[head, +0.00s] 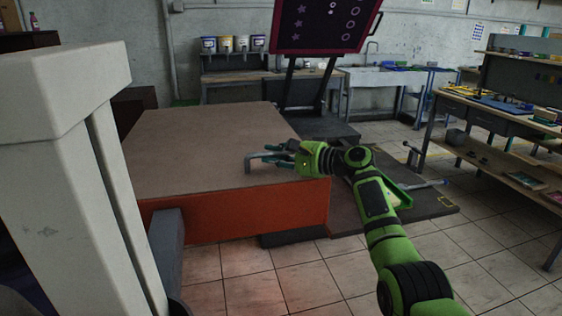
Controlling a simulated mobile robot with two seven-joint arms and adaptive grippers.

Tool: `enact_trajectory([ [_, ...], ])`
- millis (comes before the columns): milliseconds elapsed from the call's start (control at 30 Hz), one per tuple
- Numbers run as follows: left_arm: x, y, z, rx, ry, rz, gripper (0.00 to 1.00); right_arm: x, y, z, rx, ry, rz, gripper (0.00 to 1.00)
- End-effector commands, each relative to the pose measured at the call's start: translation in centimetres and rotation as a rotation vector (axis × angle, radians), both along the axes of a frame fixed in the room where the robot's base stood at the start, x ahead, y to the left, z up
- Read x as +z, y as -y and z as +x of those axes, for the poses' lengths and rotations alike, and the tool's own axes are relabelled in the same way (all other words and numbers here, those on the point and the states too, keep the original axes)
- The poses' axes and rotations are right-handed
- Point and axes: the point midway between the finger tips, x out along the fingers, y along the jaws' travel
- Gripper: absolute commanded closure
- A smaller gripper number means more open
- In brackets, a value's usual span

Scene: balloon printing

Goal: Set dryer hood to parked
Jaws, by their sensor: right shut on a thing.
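A large flat box with a brown top and an orange-red front side, which looks like the dryer hood (190,150), fills the left middle of the head view. A small grey bent handle (248,165) shows at its top, towards the front right. My right gripper (268,157) reaches in from the right, low over the hood's top, and is shut on the handle. The fingers partly hide the handle. My left gripper is not in view.
A screen frame with a dark red border (325,22) stands tilted behind the hood. A bench with several paint buckets (227,44) is at the back wall. A wooden-topped workbench (500,108) stands at the right. Tiled floor (440,250) is clear at the front right.

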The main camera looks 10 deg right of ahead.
Motion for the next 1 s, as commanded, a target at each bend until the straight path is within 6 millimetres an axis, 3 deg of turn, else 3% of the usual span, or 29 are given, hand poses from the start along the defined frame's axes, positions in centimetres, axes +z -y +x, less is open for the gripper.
enact_trajectory([
  [467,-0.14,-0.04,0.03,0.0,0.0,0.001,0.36,0.48,-0.92,-0.04,0.019,0.003,0.01,1.0],
  [500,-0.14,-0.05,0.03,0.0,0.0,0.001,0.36,0.5,-0.93,-0.04,0.018,0.004,0.011,0.73],
  [567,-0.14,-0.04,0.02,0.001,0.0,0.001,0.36,0.52,-0.94,-0.04,0.017,0.004,0.01,0.51],
  [1000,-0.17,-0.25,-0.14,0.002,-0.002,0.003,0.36,0.29,-0.13,-0.24,0.012,0.004,0.004,0.51],
])
